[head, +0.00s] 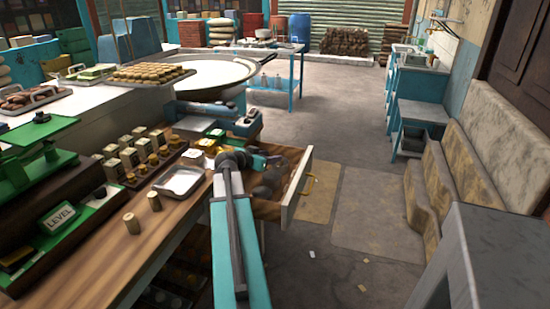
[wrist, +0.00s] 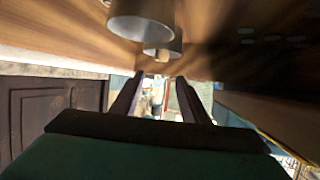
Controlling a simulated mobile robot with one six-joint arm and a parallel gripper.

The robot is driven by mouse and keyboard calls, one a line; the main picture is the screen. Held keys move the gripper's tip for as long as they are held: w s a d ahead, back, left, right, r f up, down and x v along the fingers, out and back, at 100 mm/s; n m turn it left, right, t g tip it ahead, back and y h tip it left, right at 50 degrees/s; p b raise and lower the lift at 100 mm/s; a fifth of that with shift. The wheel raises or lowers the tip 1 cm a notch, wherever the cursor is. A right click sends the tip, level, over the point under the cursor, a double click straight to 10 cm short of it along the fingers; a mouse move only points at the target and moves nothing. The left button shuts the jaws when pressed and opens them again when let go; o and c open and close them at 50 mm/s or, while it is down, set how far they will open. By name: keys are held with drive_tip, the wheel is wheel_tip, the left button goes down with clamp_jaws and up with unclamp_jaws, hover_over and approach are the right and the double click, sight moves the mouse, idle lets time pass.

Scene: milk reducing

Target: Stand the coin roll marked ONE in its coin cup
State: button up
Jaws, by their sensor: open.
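In the head view, two tan, roll-like cylinders stand on the wooden counter, one nearer (head: 132,223) and one farther (head: 154,201). No marking can be read, so I cannot tell which is ONE. My gripper (head: 277,160) is over the open drawer (head: 292,203) at the counter's right end. In the wrist view my gripper (wrist: 158,80) has its two dark fingers apart with nothing between them. Two metallic cylinders, perhaps coin cups, show at the top of that view, a larger one (wrist: 142,27) and a smaller one (wrist: 165,45); which cup is whose cannot be told.
A metal tray (head: 180,182) lies on the counter beside dark racks of pale blocks and gold pieces. A green scale (head: 38,135) and a LEVEL sign (head: 58,217) stand at left. Several flat discs (wrist: 246,31) show on wood in the wrist view. Open floor lies right of the drawer.

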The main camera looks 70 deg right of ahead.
drive_tip(key=v, duration=0.6)
drive_tip(key=shift+a+r+b, duration=0.15)
drive_tip(key=shift+a+b, duration=0.2)
drive_tip(key=shift+b, duration=0.05)
idle(0.5)
